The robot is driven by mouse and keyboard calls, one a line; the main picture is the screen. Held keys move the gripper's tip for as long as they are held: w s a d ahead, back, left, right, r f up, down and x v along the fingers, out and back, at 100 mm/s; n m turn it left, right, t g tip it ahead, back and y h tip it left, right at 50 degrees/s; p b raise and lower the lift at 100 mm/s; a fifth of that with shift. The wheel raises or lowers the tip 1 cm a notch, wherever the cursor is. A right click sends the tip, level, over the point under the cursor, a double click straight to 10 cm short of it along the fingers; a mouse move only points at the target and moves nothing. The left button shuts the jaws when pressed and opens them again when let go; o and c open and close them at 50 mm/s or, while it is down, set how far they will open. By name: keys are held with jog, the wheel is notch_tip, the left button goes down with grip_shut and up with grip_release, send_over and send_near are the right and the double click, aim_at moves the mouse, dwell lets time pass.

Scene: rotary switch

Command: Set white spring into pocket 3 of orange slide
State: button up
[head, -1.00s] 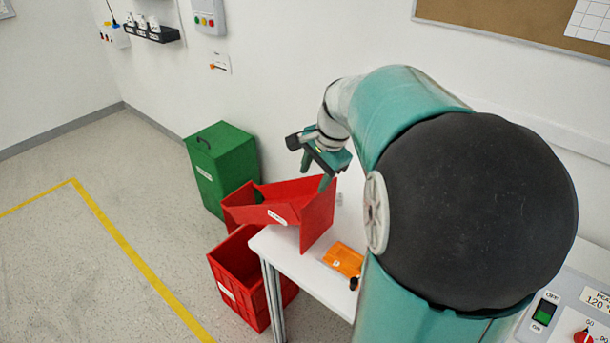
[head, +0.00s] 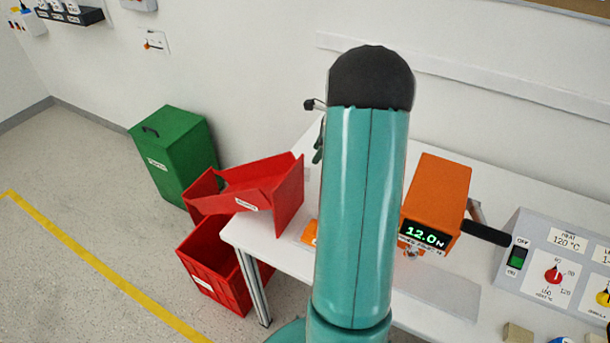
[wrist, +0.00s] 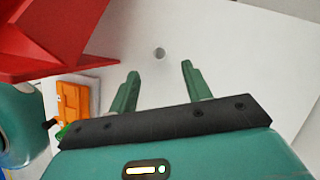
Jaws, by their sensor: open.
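A small pale-grey round thing (wrist: 159,52), which looks like the white spring seen from above, stands on the white table in the wrist view. It lies just beyond and between the fingertips of my gripper (wrist: 160,69), which is open with nothing between its fingers. The orange slide (wrist: 73,103) shows at the left of the wrist view, partly hidden by my gripper body; its pockets cannot be told apart. In the head view only a corner of the orange slide (head: 309,233) shows beside my arm. My arm hides the spring and most of my gripper there.
A red chute bin (head: 288,192) stands on the table's left end, close to my gripper at the upper left of the wrist view. An orange press (head: 438,190) reading 12.0 N and a control panel (head: 560,262) stand to the right. Bare white table (wrist: 225,45) surrounds the spring.

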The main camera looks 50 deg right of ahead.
aim_at(308, 170)
jog(key=x, duration=0.9)
jog(key=shift+s+a+f, duration=0.1)
jog(key=shift+s+f, duration=0.05)
jog(key=shift+f, duration=0.25)
jog(key=shift+c, duration=0.4)
grip_shut()
